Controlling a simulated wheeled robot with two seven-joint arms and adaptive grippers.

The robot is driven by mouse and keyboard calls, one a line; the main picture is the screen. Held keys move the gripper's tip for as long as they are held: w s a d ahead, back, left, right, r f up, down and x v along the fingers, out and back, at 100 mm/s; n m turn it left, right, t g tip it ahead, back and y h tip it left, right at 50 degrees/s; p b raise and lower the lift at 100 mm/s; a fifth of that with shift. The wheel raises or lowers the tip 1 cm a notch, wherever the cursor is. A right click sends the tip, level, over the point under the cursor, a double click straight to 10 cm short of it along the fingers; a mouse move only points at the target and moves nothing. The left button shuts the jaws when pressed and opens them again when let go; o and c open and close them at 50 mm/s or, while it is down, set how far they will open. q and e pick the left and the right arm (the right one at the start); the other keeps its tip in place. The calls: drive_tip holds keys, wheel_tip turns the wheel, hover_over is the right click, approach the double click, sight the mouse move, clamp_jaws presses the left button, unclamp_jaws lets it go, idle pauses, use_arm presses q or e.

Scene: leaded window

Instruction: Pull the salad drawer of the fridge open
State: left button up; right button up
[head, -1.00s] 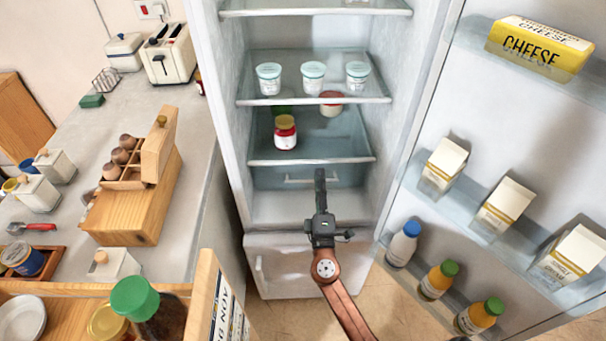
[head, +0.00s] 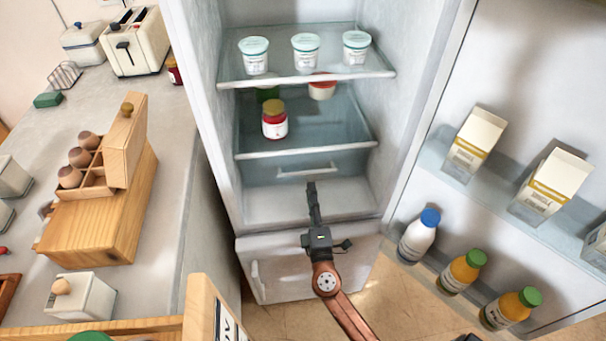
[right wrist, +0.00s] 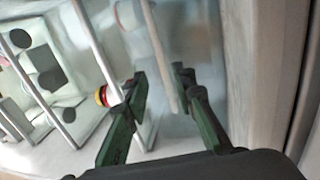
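The salad drawer (head: 270,173) sits at the bottom of the open fridge, below the lowest glass shelf. Its pale bluish front is shut, with a light bar handle (head: 307,170) across it. My right gripper (head: 312,188) reaches in from the front, and its tips appear just below the handle in the head view. In the right wrist view the right gripper's two fingers (right wrist: 162,78) stand apart with nothing clearly between them. I cannot tell how far the tips are from the handle. My left gripper is in neither view.
Above the drawer, a glass shelf (head: 305,148) holds a red jar (head: 274,124). White pots (head: 306,52) stand higher up. The open fridge door at right holds cartons (head: 473,140) and bottles (head: 418,236). A worktop (head: 177,170) borders the left. A lower closed door (head: 305,275) is beneath.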

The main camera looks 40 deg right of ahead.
sight(308, 173)
drive_tip(key=shift+x, duration=3.9)
drive_tip(key=shift+f, duration=0.15)
clamp_jaws()
